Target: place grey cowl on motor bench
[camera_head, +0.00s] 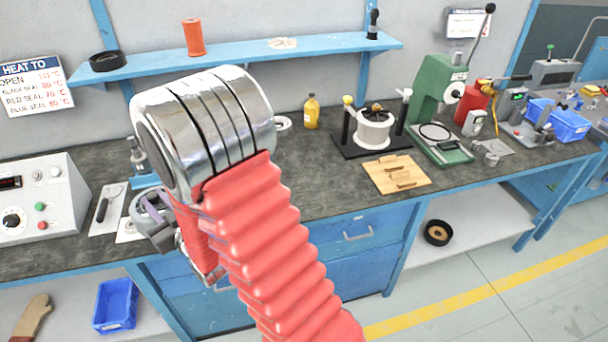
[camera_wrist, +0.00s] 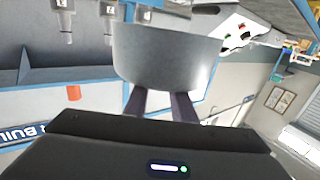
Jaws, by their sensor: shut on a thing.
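The grey cowl (camera_wrist: 168,58) is a smooth, round-walled piece in the wrist view. My gripper (camera_wrist: 163,103) is shut on its near wall with two dark fingers. In the head view a grey curved part (camera_head: 143,201), likely the cowl, shows left of my arm, over the bench's front part; my arm hides much of it. I cannot tell whether it touches the bench. The long bench (camera_head: 310,180) has a dark worktop and blue drawers. Towards its right, a black-based fixture (camera_head: 345,146) with two posts holds a white round body (camera_head: 374,130).
A control box (camera_head: 40,200) stands at the left. A wooden board (camera_head: 397,174) lies before the fixture; a green press (camera_head: 440,95) stands right of it. A yellow bottle (camera_head: 311,111) stands behind. Blue shelf (camera_head: 240,60) runs above. Worktop left of the board is clear.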

